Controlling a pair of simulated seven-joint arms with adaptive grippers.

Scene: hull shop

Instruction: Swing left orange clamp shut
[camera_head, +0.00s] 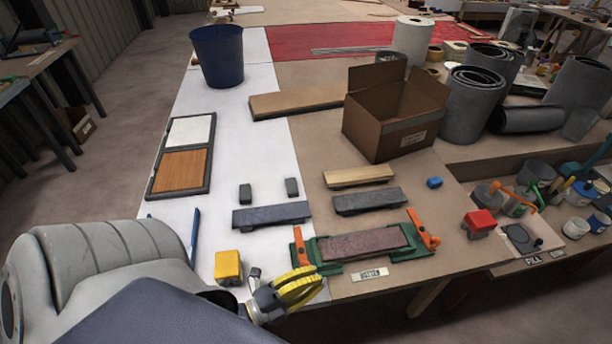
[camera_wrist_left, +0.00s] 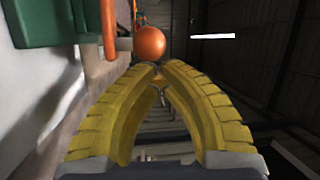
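The left orange clamp (camera_head: 300,249) stands raised at the left end of a green fixture (camera_head: 330,268). A dark reddish board (camera_head: 362,243) lies in the fixture. The right orange clamp (camera_head: 423,230) is at its other end. My left gripper (camera_head: 318,278) has yellow ribbed fingers and is just in front of the fixture's left end. In the left wrist view its fingertips (camera_wrist_left: 160,67) meet with nothing seen between them. An orange ball (camera_wrist_left: 149,42) shows just past the tips, with an orange bar (camera_wrist_left: 108,28) and green fixture (camera_wrist_left: 45,22) to its left. I cannot tell whether the tips touch the ball.
A yellow block (camera_head: 228,267) sits left of my left gripper. Grey and wooden bars (camera_head: 358,176) lie behind the fixture. A red block (camera_head: 479,222) stands to its right. A label plate (camera_head: 370,275) lies at the front edge. An open cardboard box (camera_head: 395,120) stands farther back.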

